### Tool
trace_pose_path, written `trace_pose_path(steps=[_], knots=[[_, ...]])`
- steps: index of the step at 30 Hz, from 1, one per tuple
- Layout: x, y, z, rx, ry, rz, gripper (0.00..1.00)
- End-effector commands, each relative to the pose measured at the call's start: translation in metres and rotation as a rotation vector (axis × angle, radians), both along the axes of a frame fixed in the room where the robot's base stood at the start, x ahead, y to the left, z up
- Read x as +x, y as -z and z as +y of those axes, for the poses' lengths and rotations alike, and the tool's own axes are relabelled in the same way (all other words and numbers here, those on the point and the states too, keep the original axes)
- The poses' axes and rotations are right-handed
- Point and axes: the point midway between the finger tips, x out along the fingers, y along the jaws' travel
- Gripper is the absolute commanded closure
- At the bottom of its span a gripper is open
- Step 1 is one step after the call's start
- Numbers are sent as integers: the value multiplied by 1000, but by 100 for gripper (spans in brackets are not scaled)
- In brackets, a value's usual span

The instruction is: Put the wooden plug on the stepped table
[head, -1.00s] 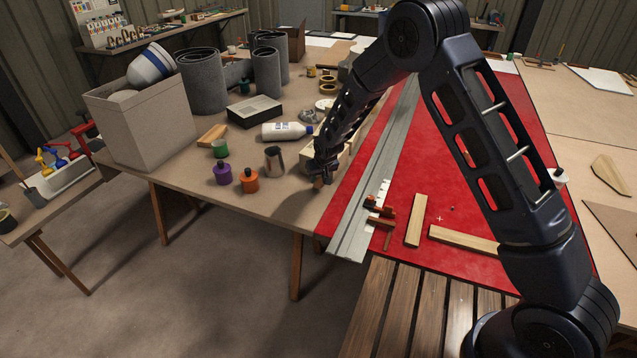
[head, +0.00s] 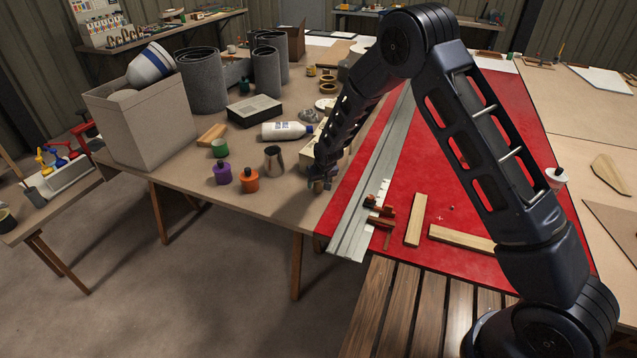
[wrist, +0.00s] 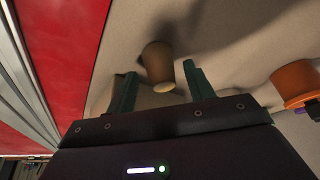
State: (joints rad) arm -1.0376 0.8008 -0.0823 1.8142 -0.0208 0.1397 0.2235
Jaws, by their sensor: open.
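The wooden plug (wrist: 156,60) shows in the wrist view as a small tan tapered cylinder on the tan tabletop. It lies between the two green fingertips of my gripper (wrist: 159,72), with a gap on each side. My gripper is open. In the head view my gripper (head: 318,184) is low over the front right corner of the tan table (head: 275,212), and the plug is mostly hidden there. I take this tan table as the stepped table, but cannot tell for sure; no clear step shows.
An orange pot (head: 249,181), a purple pot (head: 222,174) and a metal cup (head: 274,160) stand left of my gripper. A grey rail (head: 352,230) and red sheet (head: 450,215) lie to the right, with wooden strips (head: 414,220). Bare tabletop lies in front of the cup.

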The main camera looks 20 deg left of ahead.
Motion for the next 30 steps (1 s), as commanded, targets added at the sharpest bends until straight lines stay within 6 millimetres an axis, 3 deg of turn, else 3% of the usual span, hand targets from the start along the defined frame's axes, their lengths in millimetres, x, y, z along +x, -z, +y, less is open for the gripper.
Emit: trace_pose_path(steps=[5,21,30], knots=[[-2,-12,-2,1,0,-1,47],[-25,-90,-27,2,-1,-1,47],[-31,-111,-34,0,0,0,47]])
